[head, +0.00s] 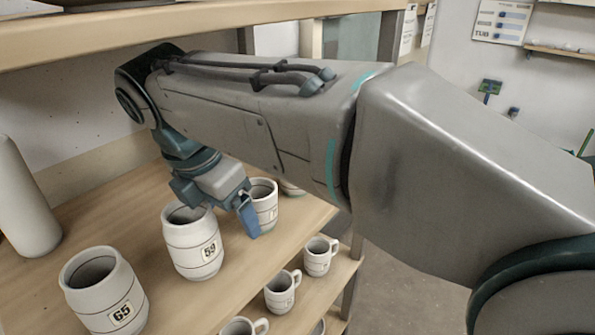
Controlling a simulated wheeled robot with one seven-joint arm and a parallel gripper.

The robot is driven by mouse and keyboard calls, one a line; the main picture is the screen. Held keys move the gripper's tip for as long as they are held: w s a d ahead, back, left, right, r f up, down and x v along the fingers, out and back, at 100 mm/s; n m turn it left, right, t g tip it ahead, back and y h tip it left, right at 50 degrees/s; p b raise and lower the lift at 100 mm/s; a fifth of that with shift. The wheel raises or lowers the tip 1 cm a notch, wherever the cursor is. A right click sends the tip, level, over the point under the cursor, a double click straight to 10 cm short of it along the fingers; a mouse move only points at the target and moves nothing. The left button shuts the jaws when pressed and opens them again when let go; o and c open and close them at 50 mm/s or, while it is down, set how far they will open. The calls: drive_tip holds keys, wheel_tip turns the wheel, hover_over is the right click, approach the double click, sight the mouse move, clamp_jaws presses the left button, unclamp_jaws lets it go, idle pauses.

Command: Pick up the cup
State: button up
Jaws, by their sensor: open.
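Small white cups with handles stand on the lower shelf: one cup (319,257) at the right, another cup (282,293) nearer, and a third cup (239,327) cut off by the bottom edge. I cannot tell which one the task means. My gripper (236,210) is open and points down over the upper shelf, above and left of these cups. One blue finger shows between the white bucket marked 59 (184,256) and a white bucket (265,213) behind it. The other finger is not clearly seen, and I cannot tell whether the gripper touches either bucket.
A bucket marked 65 (96,299) stands at the front left of the wooden upper shelf (60,268). A tall white cylinder (24,205) stands at the far left. A higher shelf board (200,24) runs above my arm. Open floor (400,290) lies right of the shelves.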

drive_tip(key=w+d, duration=0.2)
drive_tip(key=w, duration=0.1)
drive_tip(key=w+d, duration=0.3)
drive_tip(key=w+d+p, duration=0.1)
drive_tip(key=w+d, duration=0.1)
drive_tip(key=w, duration=0.1)
drive_tip(key=shift+w+d, duration=0.3)
drive_tip(key=shift+w, duration=0.05)
drive_tip(key=w+d, duration=0.1)
drive_tip(key=w, duration=0.1)
drive_tip(key=w+d, duration=0.2)
drive_tip(key=shift+d+f, duration=0.1)
drive_tip(key=shift+f, duration=0.5)
drive_tip(key=c, duration=1.2)
